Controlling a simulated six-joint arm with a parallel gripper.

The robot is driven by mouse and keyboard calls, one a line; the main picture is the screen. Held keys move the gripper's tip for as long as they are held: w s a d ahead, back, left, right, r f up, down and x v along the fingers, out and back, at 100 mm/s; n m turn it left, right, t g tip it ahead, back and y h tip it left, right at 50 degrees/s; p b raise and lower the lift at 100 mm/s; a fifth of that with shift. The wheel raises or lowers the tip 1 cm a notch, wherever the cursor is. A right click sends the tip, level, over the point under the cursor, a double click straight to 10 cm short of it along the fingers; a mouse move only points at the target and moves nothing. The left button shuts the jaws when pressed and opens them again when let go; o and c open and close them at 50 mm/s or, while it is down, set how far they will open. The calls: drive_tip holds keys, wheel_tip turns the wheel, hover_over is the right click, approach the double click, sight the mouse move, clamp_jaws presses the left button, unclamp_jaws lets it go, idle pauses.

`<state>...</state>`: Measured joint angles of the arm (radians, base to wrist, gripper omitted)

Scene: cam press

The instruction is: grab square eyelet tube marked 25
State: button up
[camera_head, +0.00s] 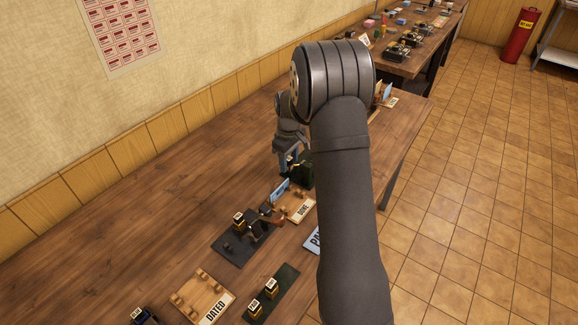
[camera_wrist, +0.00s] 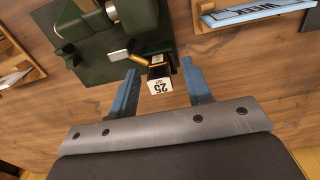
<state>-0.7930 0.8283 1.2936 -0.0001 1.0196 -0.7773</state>
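In the wrist view, a small dark square tube with a white label reading 25 (camera_wrist: 160,84) stands at the edge of a dark green press (camera_wrist: 105,45). My gripper (camera_wrist: 160,68) is open, with one blue finger on each side of the tube. Gaps show between the tube and both fingers. A brass-coloured lever (camera_wrist: 118,55) lies just left of the tube. In the head view, my gripper (camera_head: 287,165) is down beside the green press (camera_head: 304,170), and the tube cannot be made out there.
In the head view, a dark fixture (camera_head: 230,252) with a labelled tube, a wooden DATED tray (camera_head: 190,300), a dark plate (camera_head: 285,283) with two labelled tubes and another wooden tray (camera_head: 299,212) stand nearer on the table. Bare wood (camera_head: 130,235) lies to the left.

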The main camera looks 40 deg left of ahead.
clamp_jaws()
drive_tip(key=shift+r, duration=0.15)
